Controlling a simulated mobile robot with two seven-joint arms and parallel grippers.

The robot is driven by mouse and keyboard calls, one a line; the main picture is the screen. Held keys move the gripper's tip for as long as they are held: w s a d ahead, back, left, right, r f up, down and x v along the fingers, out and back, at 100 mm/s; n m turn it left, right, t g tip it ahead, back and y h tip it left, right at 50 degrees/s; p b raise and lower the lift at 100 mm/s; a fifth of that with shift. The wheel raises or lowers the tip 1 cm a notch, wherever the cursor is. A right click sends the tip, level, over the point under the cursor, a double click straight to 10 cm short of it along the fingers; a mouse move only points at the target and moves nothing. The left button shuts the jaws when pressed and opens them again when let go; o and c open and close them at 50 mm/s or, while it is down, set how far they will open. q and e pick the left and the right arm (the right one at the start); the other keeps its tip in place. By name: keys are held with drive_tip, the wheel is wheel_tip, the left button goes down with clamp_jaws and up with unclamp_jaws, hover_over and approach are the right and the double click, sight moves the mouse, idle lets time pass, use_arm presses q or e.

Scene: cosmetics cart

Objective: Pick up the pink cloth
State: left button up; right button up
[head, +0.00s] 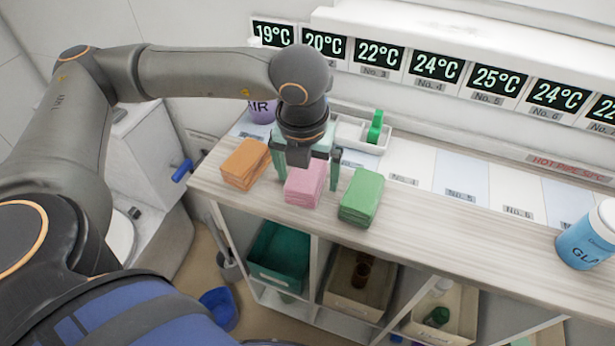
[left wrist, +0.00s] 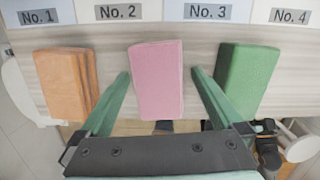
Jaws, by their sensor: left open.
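The pink cloth (head: 305,185) is a folded block on the wooden counter, between an orange cloth (head: 244,163) and a green cloth (head: 361,198). My left gripper (head: 308,175) is over the pink cloth, open, with one green finger on each side of it. In the left wrist view, the pink cloth (left wrist: 156,80) lies between the two spread fingertips, with a gap on both sides. The head view does not clearly show the height of the fingertips above the counter. My right gripper is not in view.
In the left wrist view, the orange cloth (left wrist: 66,82) and green cloth (left wrist: 246,80) lie close outside the fingers. A white tray (head: 362,135) with a green item stands behind. A blue-and-white canister (head: 588,238) is at the right. The counter (head: 440,228) between is clear.

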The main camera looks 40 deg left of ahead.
sight(309, 173)
use_arm(q)
drive_tip(key=shift+c, duration=0.4)
drive_tip(key=c, duration=1.3)
drive_tip(key=shift+r+p, duration=0.55)
drive_tip(key=shift+p, duration=0.2)
drive_tip(key=r, duration=0.3)
drive_tip(key=shift+s+d+r, duration=0.3)
drive_tip(key=shift+r, duration=0.05)
drive_tip(key=s+r, duration=0.1)
drive_tip(key=s+d+r, duration=0.1)
drive_tip(key=s+r, duration=0.1)
drive_tip(key=r, duration=0.1)
drive_tip(key=shift+s+d+r, duration=0.1)
drive_tip(key=shift+d, duration=0.2)
drive_tip(key=s+d+r, duration=0.1)
drive_tip(key=s, duration=0.2)
drive_tip(key=s+d+r, duration=0.1)
drive_tip(key=s+r, duration=0.1)
drive_tip(key=s+d+r, duration=0.1)
drive_tip(key=s+d, duration=0.1)
drive_tip(key=s, duration=0.1)
drive_tip(key=shift+s+d+r, duration=0.1)
drive_tip(key=shift+s+r, duration=0.2)
drive_tip(key=shift+s, duration=0.05)
